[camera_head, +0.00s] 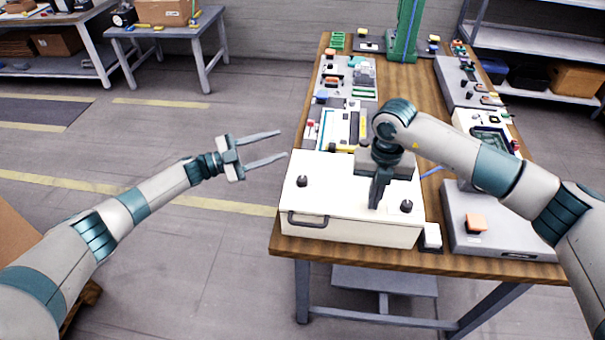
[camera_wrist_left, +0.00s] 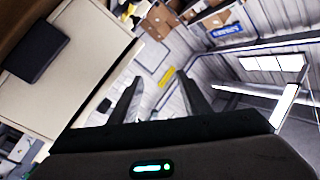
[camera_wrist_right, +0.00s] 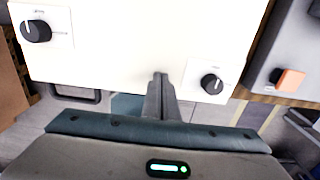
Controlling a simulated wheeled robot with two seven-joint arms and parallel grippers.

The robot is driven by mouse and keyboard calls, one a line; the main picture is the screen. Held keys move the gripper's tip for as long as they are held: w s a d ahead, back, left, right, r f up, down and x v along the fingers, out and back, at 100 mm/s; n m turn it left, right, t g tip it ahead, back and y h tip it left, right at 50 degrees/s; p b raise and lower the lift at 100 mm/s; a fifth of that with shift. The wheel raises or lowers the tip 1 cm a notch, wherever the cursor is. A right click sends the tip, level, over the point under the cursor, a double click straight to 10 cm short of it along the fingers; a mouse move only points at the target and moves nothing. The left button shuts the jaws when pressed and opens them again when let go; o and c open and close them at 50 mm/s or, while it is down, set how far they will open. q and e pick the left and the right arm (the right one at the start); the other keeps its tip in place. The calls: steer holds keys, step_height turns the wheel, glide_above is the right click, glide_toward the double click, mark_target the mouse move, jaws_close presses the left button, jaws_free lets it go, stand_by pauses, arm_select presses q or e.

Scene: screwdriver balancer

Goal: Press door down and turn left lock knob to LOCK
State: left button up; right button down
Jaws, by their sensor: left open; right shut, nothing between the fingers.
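The door is the white top panel (camera_head: 340,200) of a low box at the table's front edge, with a dark handle (camera_head: 308,219) on its front. The left lock knob (camera_head: 302,181) is black and sits near the door's left side; it also shows in the right wrist view (camera_wrist_right: 36,31). The right knob (camera_head: 406,206) is near the right side. Knob labels are too small to read. My right gripper (camera_head: 375,205) is shut and empty, pointing down at the door between the knobs, nearer the right one; contact is unclear. My left gripper (camera_head: 283,144) is open and empty, left of the table.
A grey panel with an orange button (camera_head: 476,222) lies right of the box. Several other devices cover the table behind. The floor left of the table (camera_head: 190,240) is clear.

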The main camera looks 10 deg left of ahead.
arm_select(q)
steer(key=s+d+r+m+g+y, duration=0.3)
steer(key=s+d+m+g, duration=0.3)
steer(key=d+m+g, duration=0.1)
steer(key=s+d+r+m+g+y, duration=0.2)
steer(key=s+d+r+m+g, duration=0.1)
steer(key=s+d+m+g, duration=0.45)
step_height(320, 180, up, 5)
steer(key=m+t+y, duration=0.4)
steer(key=t+y, duration=0.2)
steer(key=y, duration=0.6)
glide_above(302, 179)
steer(key=shift+d+r, duration=0.2)
steer(key=shift+d, duration=0.15)
steer(key=shift+f, duration=0.15)
steer(key=f, duration=1.1)
steer(key=shift+a+f, duration=0.25)
steer(key=shift+f, duration=0.15)
steer(key=shift+c, duration=0.6)
steer(key=c, duration=0.9)
